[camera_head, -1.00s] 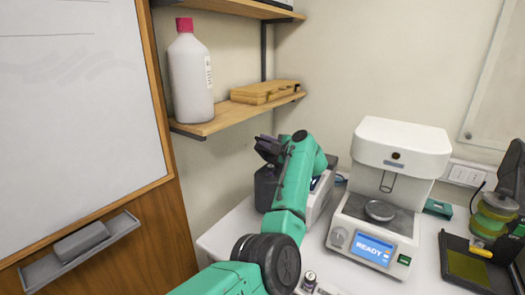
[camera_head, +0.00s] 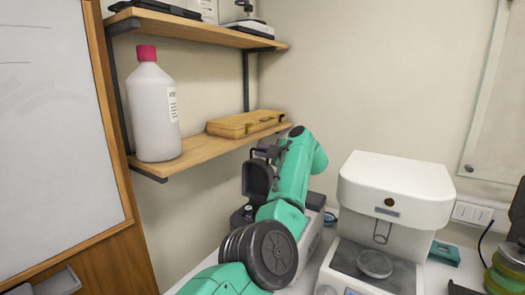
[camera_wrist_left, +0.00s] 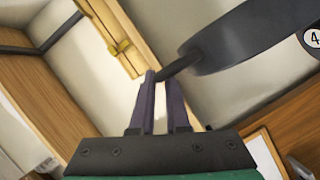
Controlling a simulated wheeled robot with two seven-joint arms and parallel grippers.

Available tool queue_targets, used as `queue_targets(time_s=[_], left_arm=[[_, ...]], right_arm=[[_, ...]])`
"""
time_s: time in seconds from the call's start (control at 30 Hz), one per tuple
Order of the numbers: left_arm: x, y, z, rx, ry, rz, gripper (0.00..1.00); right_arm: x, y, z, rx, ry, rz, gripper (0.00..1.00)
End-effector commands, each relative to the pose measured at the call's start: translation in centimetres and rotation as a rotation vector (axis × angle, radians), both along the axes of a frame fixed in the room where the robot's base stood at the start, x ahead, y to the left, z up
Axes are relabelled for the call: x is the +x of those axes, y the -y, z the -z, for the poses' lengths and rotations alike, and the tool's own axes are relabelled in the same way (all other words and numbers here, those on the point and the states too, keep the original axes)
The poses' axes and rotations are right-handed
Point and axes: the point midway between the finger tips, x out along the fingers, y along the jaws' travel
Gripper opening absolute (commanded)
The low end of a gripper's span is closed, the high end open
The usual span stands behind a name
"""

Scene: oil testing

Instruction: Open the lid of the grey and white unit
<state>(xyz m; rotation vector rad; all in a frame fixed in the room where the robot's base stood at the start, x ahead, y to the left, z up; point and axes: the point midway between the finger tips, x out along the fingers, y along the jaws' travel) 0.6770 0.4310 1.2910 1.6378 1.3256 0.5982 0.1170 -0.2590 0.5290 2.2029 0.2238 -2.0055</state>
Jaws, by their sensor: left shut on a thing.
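The grey and white unit stands at the back of the table in the head view, partly hidden behind my left arm. Its white side (camera_head: 315,237) shows to the right of the arm. Its dark grey lid (camera_head: 257,182) stands raised, with the hollow inside showing, above the dark base (camera_head: 241,216). My left gripper (camera_head: 266,153) is at the top of the lid. In the left wrist view the gripper (camera_wrist_left: 164,78) is shut on a thin dark bar of the lid (camera_wrist_left: 235,42). My right gripper is not in view.
A white instrument (camera_head: 395,190) with a metal pan stands right of the unit. A shelf (camera_head: 205,150) with a white red-capped bottle (camera_head: 155,110) and a wooden case (camera_head: 245,124) is to the left, close to the gripper. A whiteboard (camera_head: 60,120) hangs at far left.

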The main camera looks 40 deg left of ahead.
Motion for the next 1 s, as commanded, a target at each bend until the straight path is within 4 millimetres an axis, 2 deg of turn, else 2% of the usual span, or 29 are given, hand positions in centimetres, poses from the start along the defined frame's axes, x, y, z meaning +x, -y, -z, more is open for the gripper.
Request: queue_targets(time_s=[0.57, 0.6, 0.67, 0.7, 1.0], left_arm=[[-0.07, -0.16, -0.21, 0.002, 0.004, -0.004, 0.00], [-0.07, -0.16, -0.21, 0.002, 0.004, -0.004, 0.17], [-0.06, -0.15, -0.22, 0.002, 0.004, -0.004, 0.40], [-0.06, -0.14, -0.20, 0.001, 0.003, -0.003, 0.43], [-0.02, 0.12, 0.03, 0.001, 0.004, 0.000, 0.43]], right_arm=[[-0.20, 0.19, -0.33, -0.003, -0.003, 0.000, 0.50], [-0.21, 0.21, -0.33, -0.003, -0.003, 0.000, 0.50], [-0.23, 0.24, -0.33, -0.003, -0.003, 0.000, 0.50], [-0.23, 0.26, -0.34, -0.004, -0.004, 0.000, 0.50], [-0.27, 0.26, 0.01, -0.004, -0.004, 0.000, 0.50]])
